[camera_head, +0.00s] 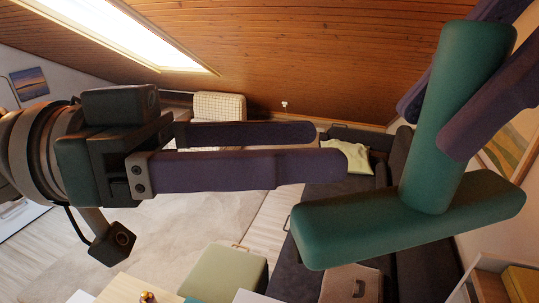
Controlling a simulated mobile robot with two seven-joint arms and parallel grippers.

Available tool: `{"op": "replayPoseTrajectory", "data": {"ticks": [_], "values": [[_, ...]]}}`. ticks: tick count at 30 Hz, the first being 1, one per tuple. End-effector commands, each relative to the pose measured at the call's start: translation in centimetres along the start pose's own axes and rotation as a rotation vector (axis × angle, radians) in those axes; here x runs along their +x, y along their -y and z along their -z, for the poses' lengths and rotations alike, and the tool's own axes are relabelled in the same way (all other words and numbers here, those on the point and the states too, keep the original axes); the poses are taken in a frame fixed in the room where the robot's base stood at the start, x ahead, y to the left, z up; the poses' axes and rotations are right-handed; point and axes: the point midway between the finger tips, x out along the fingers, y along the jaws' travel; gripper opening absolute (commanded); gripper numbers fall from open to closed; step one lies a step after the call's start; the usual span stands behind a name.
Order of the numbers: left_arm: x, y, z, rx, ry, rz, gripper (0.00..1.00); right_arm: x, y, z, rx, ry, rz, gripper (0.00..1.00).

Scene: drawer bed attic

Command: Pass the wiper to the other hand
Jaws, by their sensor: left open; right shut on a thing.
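The wiper (436,120) is a green T-shaped thing with a thick handle and a wide crossbar at its lower end. My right gripper (455,115) comes in from the upper right. It is shut on the handle near its upper part, with the crossbar hanging below. My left gripper (325,150) reaches in from the left with its two long purple fingers pointing right. It is open and empty. Its fingertips are apart from the wiper, to the left of the handle and above the crossbar's left end.
Behind are a dark bed or sofa (345,195) with a yellow-green cloth (350,155), a pale chair (219,107) and a light green stool (225,272). A shelf (485,285) stands at lower right. A light rug (180,215) covers the floor. The space between the grippers looks clear.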

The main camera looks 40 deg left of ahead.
Motion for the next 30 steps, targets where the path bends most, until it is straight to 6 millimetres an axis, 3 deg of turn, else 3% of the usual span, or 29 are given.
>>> {"op": "replayPoseTrajectory", "data": {"ticks": [6,14,20,30], "values": [[-2.4,-2.1,-0.5,0.167,0.005,-0.044,0.74,0.0,0.0,0.0,-0.001,-0.001,-0.001,0.00],[-2.6,-2.5,-0.6,0.202,0.005,-0.055,0.74,0.0,0.0,0.0,-0.001,-0.001,-0.001,0.00],[-0.3,-2.6,-0.5,0.205,0.004,-0.057,0.74,0.0,0.0,0.0,-0.001,0.000,-0.001,0.00],[6.4,-3.0,-0.5,0.204,0.001,-0.055,0.74,0.0,0.0,0.0,-0.001,-0.001,-0.001,0.00]]}}
